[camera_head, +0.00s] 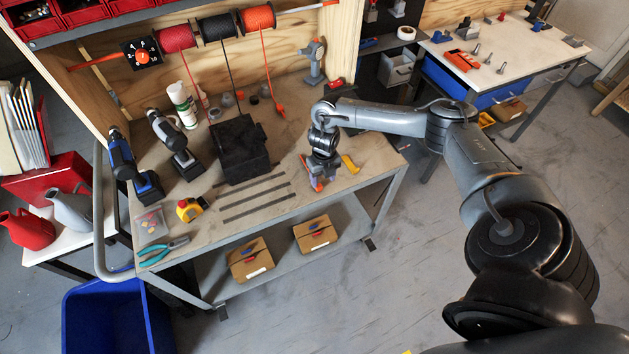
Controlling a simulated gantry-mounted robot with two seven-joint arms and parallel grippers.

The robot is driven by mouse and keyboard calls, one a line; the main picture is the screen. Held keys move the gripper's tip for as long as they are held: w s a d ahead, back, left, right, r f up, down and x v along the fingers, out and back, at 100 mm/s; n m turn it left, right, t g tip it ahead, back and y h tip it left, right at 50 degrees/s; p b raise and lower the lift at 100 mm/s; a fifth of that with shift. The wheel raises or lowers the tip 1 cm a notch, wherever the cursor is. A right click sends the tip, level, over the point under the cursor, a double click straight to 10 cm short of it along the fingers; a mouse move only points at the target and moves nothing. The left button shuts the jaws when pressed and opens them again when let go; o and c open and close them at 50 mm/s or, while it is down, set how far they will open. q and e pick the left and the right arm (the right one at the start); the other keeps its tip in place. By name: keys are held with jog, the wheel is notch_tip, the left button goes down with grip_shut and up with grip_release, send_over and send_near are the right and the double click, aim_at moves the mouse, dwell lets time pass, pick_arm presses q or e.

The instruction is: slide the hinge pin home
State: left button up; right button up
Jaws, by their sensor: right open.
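My right arm reaches in from the right, and its gripper (322,178) points down at the right part of the workbench top (225,205). The jaws are open. A small orange-red part (316,185) shows at the fingertips, partly covered by the gripper. I cannot tell whether the fingers touch it. A small yellow part (350,164) lies just right of the gripper. I cannot make out a hinge pin or a hinge at this size; the gripper hides part of the spot beneath it. My left gripper is not in view.
Dark strips (254,198) lie left of the gripper, with a black box (240,150) behind them. Two drills, a tape measure (189,209) and pliers (163,250) are farther left. Filament spools (217,27) hang above the back. Cardboard boxes (250,259) sit on the lower shelf.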

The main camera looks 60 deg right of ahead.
aim_at(320, 187)
jog(key=f, duration=0.4)
jog(key=shift+w+a+f, duration=0.15)
jog(key=shift+w+a, duration=0.15)
jog(key=shift+w, duration=0.1)
jog(key=shift+f, duration=0.55)
jog(key=shift+c, duration=0.3)
grip_shut()
